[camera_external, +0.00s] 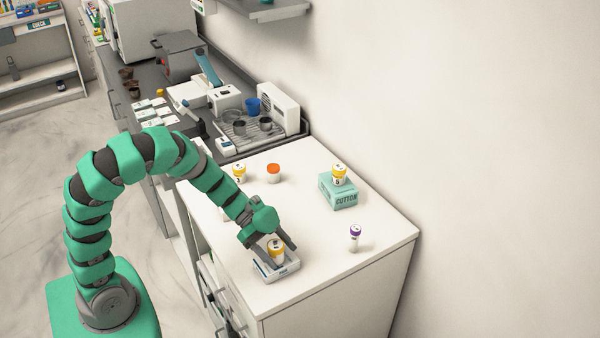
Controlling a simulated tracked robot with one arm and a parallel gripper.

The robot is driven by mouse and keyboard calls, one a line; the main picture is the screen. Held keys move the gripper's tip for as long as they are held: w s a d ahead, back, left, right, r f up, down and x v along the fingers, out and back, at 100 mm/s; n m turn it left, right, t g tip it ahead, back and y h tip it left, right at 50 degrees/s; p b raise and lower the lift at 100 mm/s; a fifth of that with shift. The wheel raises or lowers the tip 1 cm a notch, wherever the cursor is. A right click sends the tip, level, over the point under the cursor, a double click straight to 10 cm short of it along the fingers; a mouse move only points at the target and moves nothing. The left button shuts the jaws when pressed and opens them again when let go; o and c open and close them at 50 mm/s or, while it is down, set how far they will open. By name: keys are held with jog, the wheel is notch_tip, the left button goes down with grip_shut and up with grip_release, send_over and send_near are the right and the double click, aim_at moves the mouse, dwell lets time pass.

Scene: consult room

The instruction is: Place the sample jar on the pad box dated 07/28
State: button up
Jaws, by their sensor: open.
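My gripper (272,242) is open and points down over a jar with a yellow lid (277,251). Its fingers appear to be on either side of that jar; whether they touch it I cannot tell. The jar stands on or in a low white and blue-grey box (283,273) near the counter's front edge. A teal box marked COTTON (340,201) stands farther back right, with another yellow-lidded jar (339,173) on top. No date is legible on either box. Which jar is the sample jar I cannot tell.
Another yellow-lidded jar (239,173) and an orange-lidded jar (273,174) stand at the back of the white counter (330,270). A purple-capped tube (355,238) stands at right. A white object (225,213) is partly hidden behind my arm. The counter's middle is clear.

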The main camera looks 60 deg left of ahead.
jog(key=p+v, duration=0.1)
jog(key=v, duration=1)
jog(key=shift+p, duration=0.4)
jog(key=w+a+r+t+y, duration=0.1)
jog(key=w+r+t+y, duration=0.1)
jog(key=w+r+t, duration=0.55)
jog(key=w+a+r+t+y, duration=0.2)
jog(key=w+r, duration=0.6)
jog(key=r, duration=0.6)
jog(key=s+a+r+n+t+y, duration=0.25)
jog(key=a+r+n+y, duration=0.2)
jog(key=r, duration=0.65)
jog(key=s+a+r+n+t+y, duration=0.1)
jog(key=a+r+n+t+y, duration=0.3)
jog(key=r, duration=0.8)
jog(key=s+d+n+g, duration=0.2)
jog(key=s, duration=0.3)
jog(key=s+d+r+n+g, duration=0.1)
jog(key=s+d+n+g, duration=0.1)
jog(key=s, duration=0.4)
jog(key=shift+r+n+g+h, duration=0.25)
jog(key=shift+n+h, duration=0.2)
jog(key=shift+n, duration=0.4)
